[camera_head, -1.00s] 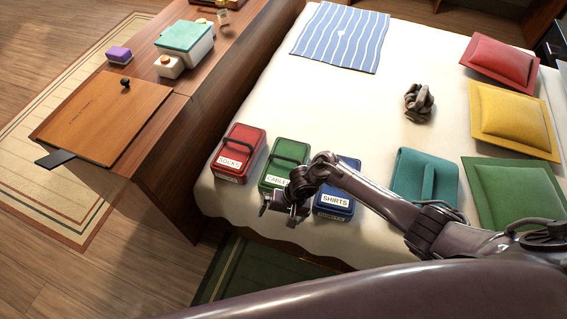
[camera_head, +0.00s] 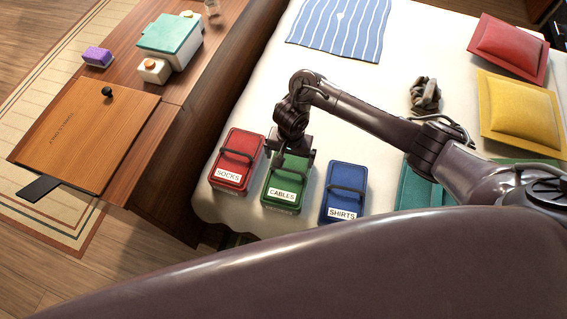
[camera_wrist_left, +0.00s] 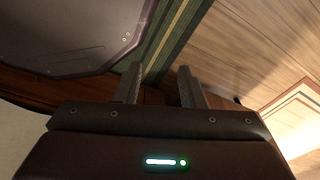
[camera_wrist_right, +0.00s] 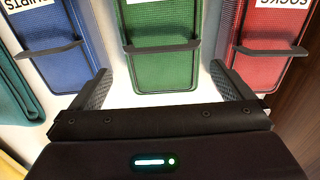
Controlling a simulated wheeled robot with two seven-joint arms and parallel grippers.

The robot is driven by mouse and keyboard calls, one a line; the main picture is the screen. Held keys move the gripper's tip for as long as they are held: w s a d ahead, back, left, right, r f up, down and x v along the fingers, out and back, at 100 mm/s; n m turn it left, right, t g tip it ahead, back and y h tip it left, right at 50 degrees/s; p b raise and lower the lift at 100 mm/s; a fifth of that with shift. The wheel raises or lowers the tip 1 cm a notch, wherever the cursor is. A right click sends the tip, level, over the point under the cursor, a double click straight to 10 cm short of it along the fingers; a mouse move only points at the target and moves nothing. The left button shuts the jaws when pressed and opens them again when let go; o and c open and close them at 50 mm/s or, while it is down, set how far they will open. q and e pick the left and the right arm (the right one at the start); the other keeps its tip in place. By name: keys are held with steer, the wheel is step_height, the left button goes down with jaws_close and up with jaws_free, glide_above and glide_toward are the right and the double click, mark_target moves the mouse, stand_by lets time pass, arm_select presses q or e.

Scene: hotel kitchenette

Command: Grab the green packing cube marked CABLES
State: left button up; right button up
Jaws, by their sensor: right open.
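The green packing cube marked CABLES (camera_head: 281,208) stands on the bed's edge between a red cube marked SOCKS (camera_head: 234,163) and a blue cube marked SHIRTS (camera_head: 345,182). It has a dark strap handle across its top. My right gripper (camera_head: 291,167) is above its far part and partly hides it. In the right wrist view the green cube (camera_wrist_right: 167,75) is centred, with its handle ahead of my open, empty right fingers (camera_wrist_right: 160,68). The fingertips lie toward either side of it; contact cannot be told. My left gripper (camera_wrist_left: 161,70) is open and empty, seen only in its wrist view.
A teal pouch (camera_head: 418,188) lies right of the blue cube. Grey crumpled cloth (camera_head: 424,95), yellow (camera_head: 518,113) and red cushions (camera_head: 508,48) and a striped cloth (camera_head: 340,28) lie on the bed. A wooden bench (camera_head: 160,190) stands left.

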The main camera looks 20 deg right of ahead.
mark_target(288, 170)
steer(key=shift+f, duration=0.45)
steer(key=f, duration=0.2)
steer(key=f+b, duration=0.1)
steer(key=f, duration=0.1)
steer(key=shift+s+a, duration=0.15)
steer(key=shift+s, duration=0.05)
step_height(288, 170, down, 2)
steer(key=shift+w+f+b, duration=0.1)
steer(key=shift+w+b, duration=0.05)
steer(key=shift+b, duration=0.2)
steer(key=shift+f, duration=0.2)
steer(key=c, duration=1.3)
arm_select(q)
steer(key=s+f, duration=0.2)
steer(key=s, duration=0.1)
steer(key=shift+s, duration=0.1)
arm_select(e)
steer(key=shift+c, duration=0.7)
steer(key=shift+r, duration=0.15)
